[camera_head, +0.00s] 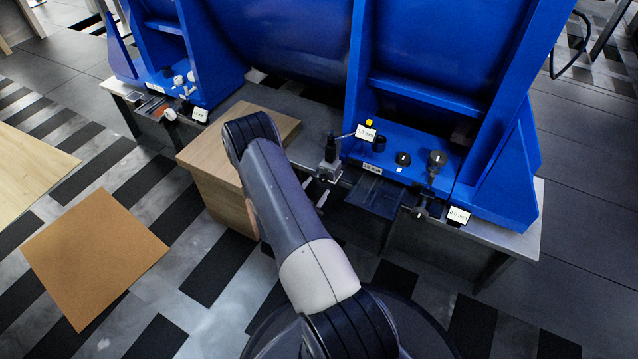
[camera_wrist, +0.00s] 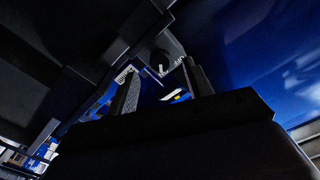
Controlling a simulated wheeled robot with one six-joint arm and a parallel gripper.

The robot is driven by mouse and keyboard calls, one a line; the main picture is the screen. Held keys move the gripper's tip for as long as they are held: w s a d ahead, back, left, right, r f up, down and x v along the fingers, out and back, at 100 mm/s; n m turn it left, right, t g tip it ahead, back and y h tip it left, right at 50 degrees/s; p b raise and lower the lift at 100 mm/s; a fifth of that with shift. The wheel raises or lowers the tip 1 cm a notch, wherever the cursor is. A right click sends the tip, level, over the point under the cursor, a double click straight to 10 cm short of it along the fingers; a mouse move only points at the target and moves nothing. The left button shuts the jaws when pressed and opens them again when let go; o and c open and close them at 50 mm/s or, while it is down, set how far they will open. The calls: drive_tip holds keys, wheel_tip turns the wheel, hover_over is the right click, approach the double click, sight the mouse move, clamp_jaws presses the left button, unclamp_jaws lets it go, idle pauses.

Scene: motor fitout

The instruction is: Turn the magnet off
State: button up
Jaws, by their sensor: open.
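A small grey block with a black post (camera_head: 329,163), which looks like a magnetic base, stands at the front edge of the grey plate beside the blue motor foot. A thin rod runs from its post toward a white tag reading in mm (camera_head: 366,133). Its switch is too small to make out.
The large blue motor frame (camera_head: 431,92) rises behind the plate. A wooden box (camera_head: 217,172) stands left of my arm. Dark fittings (camera_head: 421,207) and another tag (camera_head: 458,215) sit along the right edge. A brown sheet (camera_head: 92,252) lies on the striped floor.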

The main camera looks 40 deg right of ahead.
sight(322, 180)
drive_tip(key=p+v, duration=0.1)
drive_tip(key=v, duration=0.6)
drive_tip(key=shift+s+a, duration=0.15)
drive_tip(key=shift+a, duration=0.2)
drive_tip(key=shift+d, duration=0.1)
drive_tip(key=b+x, duration=0.2)
drive_tip(key=x, duration=0.8)
drive_tip(key=shift+d, duration=0.3)
drive_tip(key=shift+a, duration=0.1)
